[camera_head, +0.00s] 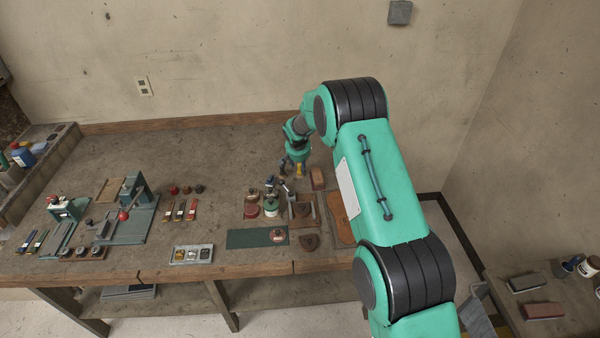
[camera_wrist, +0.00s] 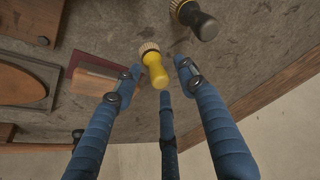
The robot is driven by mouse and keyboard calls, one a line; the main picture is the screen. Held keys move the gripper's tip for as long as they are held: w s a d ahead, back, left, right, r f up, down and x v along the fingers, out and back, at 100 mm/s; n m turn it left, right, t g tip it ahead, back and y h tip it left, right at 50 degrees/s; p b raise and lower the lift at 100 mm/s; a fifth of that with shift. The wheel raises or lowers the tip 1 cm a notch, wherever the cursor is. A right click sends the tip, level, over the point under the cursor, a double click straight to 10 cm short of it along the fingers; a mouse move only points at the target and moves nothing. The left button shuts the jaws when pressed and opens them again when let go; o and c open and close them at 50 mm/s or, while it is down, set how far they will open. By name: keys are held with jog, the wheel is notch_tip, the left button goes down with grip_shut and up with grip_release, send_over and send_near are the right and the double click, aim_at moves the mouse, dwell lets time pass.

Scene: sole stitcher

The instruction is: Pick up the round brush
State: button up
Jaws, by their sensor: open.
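My gripper (camera_head: 297,160) hangs over the back right part of the workbench (camera_head: 215,150). In the wrist view my gripper (camera_wrist: 158,82) has its blue fingers spread and empty. A small round brush with a yellow handle and pale bristles (camera_wrist: 154,68) shows in the gap between the fingertips. I see no finger clearly touching it. A second round brush with a black handle and a yellow collar (camera_wrist: 198,22) stands farther up and to the right.
A brown block (camera_head: 318,178) lies right of the gripper; it also shows left of the yellow brush in the wrist view (camera_wrist: 95,84). Tins (camera_head: 271,207), a green mat (camera_head: 245,238) and a grey tray (camera_head: 178,256) lie nearer the front. The wall is behind.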

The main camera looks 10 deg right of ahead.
jog(key=shift+x, duration=0.8)
jog(key=shift+c, duration=0.2)
jog(key=c, duration=0.9)
jog(key=shift+c, duration=0.2)
